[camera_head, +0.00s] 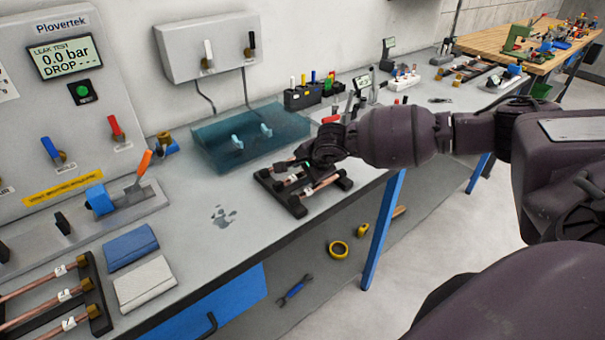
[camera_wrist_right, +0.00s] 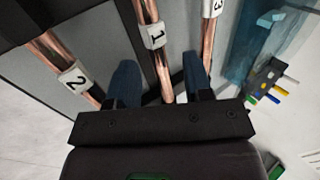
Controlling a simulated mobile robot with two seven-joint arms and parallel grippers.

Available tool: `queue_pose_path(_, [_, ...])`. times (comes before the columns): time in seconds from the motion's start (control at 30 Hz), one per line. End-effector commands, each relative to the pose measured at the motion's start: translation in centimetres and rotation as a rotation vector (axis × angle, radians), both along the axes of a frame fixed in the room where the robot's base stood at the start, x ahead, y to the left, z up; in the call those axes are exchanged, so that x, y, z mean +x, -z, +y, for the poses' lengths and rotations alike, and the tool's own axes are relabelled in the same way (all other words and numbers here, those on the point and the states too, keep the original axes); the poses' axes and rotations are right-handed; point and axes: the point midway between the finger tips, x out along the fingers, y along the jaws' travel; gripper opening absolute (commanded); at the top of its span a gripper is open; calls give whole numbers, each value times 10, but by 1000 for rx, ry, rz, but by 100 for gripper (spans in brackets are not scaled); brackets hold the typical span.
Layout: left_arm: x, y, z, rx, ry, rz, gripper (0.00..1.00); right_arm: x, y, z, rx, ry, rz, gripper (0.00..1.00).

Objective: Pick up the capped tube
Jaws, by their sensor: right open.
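Copper tubes lie on a black rack (camera_head: 296,206) near the bench's front edge in the head view. My right gripper (camera_head: 292,168) is over this rack and hides part of it. In the right wrist view the gripper (camera_wrist_right: 160,80) is open, its two dark blue fingers on either side of the tube labelled 1 (camera_wrist_right: 148,12). I cannot tell whether they touch it. The tube labelled 2 (camera_wrist_right: 47,43) is on the left and the tube labelled 3 (camera_wrist_right: 208,40) on the right. I cannot make out which tube has a cap. My left gripper is not in view.
A second rack of labelled tubes (camera_head: 60,297) sits at the lower left. A blue cloth (camera_head: 131,247) and a grey cloth (camera_head: 145,283) lie beside it. A translucent blue tank (camera_head: 238,138) stands behind the near rack. The leak test panel (camera_head: 64,100) is at the left wall.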

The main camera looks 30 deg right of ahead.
Motion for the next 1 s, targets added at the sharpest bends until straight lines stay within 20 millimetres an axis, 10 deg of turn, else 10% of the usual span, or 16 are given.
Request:
queue_pose_path(0.27, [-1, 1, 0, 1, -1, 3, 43, 2, 3, 0, 0, 0, 0, 46])
queue_pose_path(0.6, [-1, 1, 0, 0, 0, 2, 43, 2, 2, 0, 0, 0, 0, 0])
queue_pose_path(1.0, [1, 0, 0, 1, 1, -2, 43, 2, -7, 0, 1, 1, -2, 0])
